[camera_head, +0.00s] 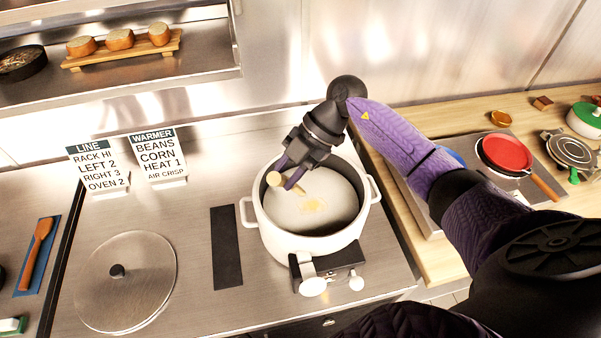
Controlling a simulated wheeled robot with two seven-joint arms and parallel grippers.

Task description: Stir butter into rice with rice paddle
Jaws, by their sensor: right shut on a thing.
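A white two-handled pot (313,240) stands on the burner and holds pale white rice (325,187). A yellowish patch, seemingly the butter (314,206), lies on the rice near the middle. My right gripper (284,182) reaches down over the left part of the pot. It is shut on a pale wooden piece, seemingly the rice paddle (273,179), whose rounded end shows at the fingers. The rest of the paddle is hidden or too small to make out. My left gripper is not in view.
Two signs (158,156) stand behind. A red pan (506,153) is at the right. An overhead shelf (150,78) spans the back left.

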